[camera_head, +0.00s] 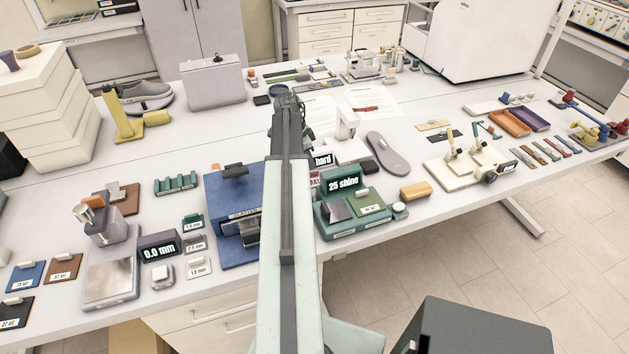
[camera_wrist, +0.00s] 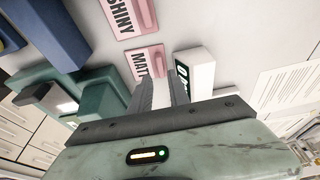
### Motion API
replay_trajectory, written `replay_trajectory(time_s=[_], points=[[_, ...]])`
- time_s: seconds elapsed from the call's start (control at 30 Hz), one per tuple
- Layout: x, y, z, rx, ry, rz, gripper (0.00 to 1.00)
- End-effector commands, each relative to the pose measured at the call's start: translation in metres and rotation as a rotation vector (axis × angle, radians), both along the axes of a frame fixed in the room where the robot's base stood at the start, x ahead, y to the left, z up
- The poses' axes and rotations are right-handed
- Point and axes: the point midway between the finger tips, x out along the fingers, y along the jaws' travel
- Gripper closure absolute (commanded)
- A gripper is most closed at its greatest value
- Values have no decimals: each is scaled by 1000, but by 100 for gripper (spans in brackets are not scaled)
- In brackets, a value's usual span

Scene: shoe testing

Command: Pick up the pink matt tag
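The pink matt tag (camera_wrist: 144,62) lies flat on the white surface in the wrist view, its lettering partly covered by my fingers. A similar pink shiny tag (camera_wrist: 127,15), with a raised pink bar, lies just above it in that picture. My gripper (camera_wrist: 163,76) points at the lower right part of the matt tag. Its two fingers look a little apart, with nothing clearly held between them. Whether the fingertips touch the tag cannot be told. In the head view my arm hides most of this area.
A white block with a dark display (camera_wrist: 197,68) stands close right of my fingers in the wrist view. Green and blue devices are at the left. In the head view, the green shine meter (camera_head: 345,182) and grey insole (camera_head: 388,155) are right of my arm; the blue device (camera_head: 227,192) is left.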

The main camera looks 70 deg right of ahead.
Motion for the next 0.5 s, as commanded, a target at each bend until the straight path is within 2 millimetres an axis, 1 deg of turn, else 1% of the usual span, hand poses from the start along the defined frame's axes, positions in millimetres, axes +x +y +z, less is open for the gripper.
replay_trajectory(time_s=[0.03, 0.1, 0.2, 0.27, 0.33, 0.5], points=[[0, -1, -11, 0, 0, 0, 78], [0, -2, -23, 0, 0, -1, 78], [-1, -4, -41, 0, 0, -1, 78], [-4, -5, -49, 0, 0, -2, 78], [-5, -6, -52, 1, 0, -1, 78], [-5, -6, -48, 1, 0, -1, 78]])
